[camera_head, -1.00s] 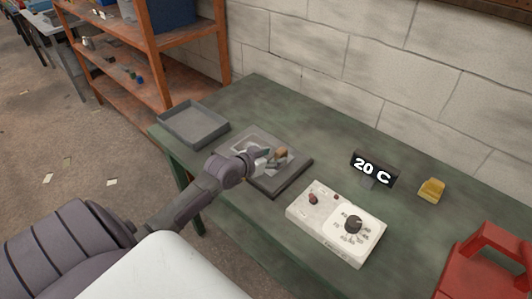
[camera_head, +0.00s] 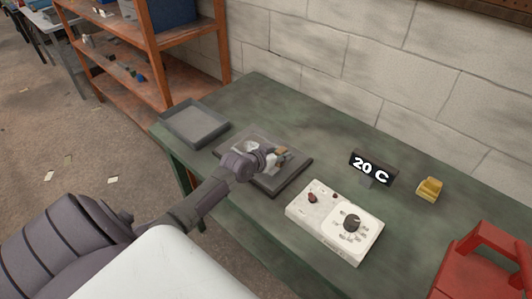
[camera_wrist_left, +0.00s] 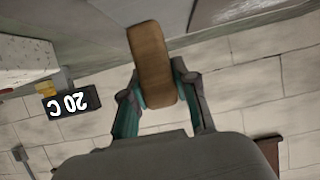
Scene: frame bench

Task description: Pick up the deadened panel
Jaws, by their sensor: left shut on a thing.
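A grey panel with pale patches (camera_head: 250,146) lies on a dark flat base (camera_head: 290,178) on the green bench. My left gripper (camera_head: 268,158) is low over the panel. In the left wrist view the gripper (camera_wrist_left: 160,100) is shut on a brown, wood-coloured block with rounded ends (camera_wrist_left: 152,60). My gripper and wrist hide part of the panel. I cannot tell whether the block touches the panel. My right gripper is not in view.
An empty grey tray (camera_head: 194,122) sits at the bench's left end. A white control box with a dial (camera_head: 335,222), a "20 C" display (camera_head: 372,168), a yellow block (camera_head: 429,189) and a red case (camera_head: 489,262) stand to the right. The back of the bench is clear.

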